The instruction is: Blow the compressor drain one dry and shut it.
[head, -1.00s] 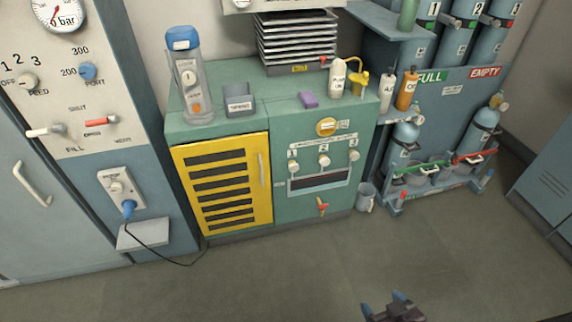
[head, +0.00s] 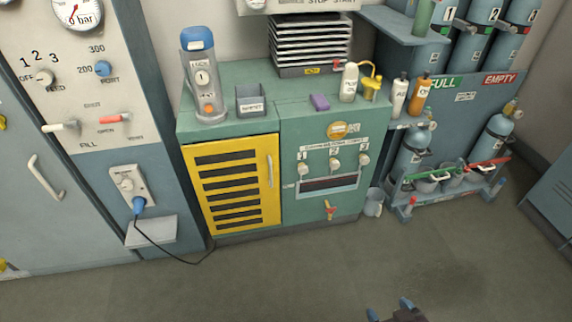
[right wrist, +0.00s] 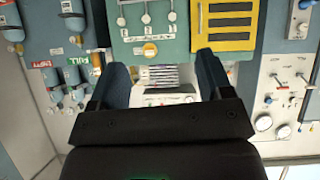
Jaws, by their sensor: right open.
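The green compressor cabinet (head: 290,205) stands against the wall. Its front has a row of three white-grey knobs numbered 1, 2 and 3. Knob one (head: 303,169) is the leftmost, nearest the yellow louvred door (head: 232,186). Below the knobs are a dark slot (head: 328,184) and a red-handled valve (head: 330,209). In the right wrist view, upside down, knob one (right wrist: 172,16) shows beyond the fingers. My right gripper (head: 390,310) is open and empty at the bottom edge of the head view, well short of the cabinet. My left gripper is out of view.
On the cabinet top stand a clear blue-capped canister (head: 203,80), a grey bin (head: 251,100), a purple block (head: 320,102) and bottles. A gas cylinder rack (head: 455,120) is at right; a wall panel with a plugged cable (head: 165,250) is at left. The floor in front is clear.

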